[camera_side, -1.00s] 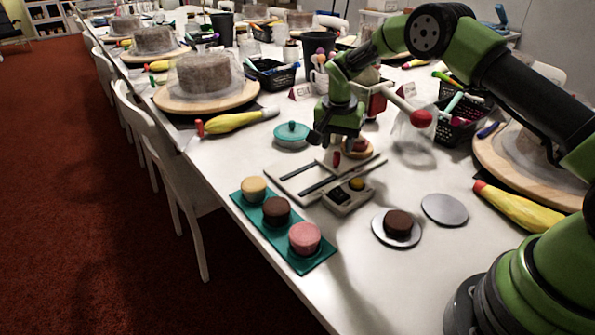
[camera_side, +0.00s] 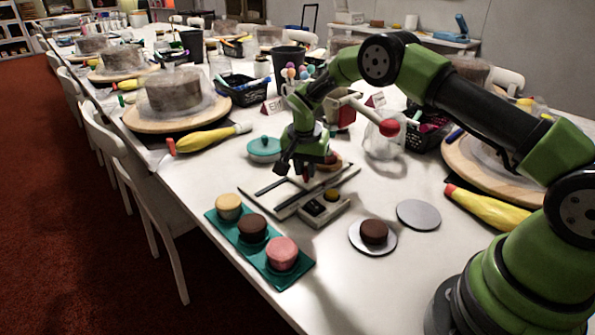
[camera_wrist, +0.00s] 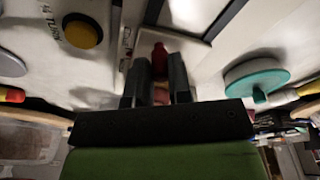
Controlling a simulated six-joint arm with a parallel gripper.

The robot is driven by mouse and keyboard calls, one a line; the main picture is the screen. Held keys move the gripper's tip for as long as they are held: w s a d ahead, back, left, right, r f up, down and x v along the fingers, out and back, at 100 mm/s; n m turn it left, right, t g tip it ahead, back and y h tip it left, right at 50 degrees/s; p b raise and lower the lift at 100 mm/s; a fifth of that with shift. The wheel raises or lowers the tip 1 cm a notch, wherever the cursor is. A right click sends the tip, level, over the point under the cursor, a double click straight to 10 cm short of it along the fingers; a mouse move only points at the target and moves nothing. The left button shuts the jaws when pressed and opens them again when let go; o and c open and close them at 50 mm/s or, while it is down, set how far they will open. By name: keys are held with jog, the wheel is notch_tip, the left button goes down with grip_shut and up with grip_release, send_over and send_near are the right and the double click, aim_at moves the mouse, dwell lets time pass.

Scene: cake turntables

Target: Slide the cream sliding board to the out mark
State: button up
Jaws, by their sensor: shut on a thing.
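The cream sliding board (camera_side: 263,188) lies near the table's middle, with dark slots or rails along it. My gripper (camera_side: 300,173) is low over it in the side view and hides part of it. In the wrist view my gripper (camera_wrist: 157,80) is shut on a red handle (camera_wrist: 159,55) that stands up from the board (camera_wrist: 195,48). How the handle joins the board is hidden. A small block with a yellow button (camera_side: 332,194) sits at the board's near side; the button also shows in the wrist view (camera_wrist: 82,32). I cannot make out the out mark.
A teal tray (camera_side: 296,275) with three small cakes lies in front. A dark cake (camera_side: 374,231) on a grey disc and an empty disc (camera_side: 418,214) lie to the right. A teal lidded pot (camera_side: 264,148) stands close behind left. A red-tipped lever (camera_side: 389,127) juts out behind.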

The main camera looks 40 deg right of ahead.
jog(key=shift+a+r, duration=0.1)
jog(key=shift+a, duration=5.25)
jog(key=shift+w+a, duration=0.1)
jog(key=shift+o, duration=0.2)
jog(key=o, duration=0.6)
jog(key=shift+o, duration=0.6)
notch_tip(320, 180, up, 7)
jog(key=shift+d, duration=0.2)
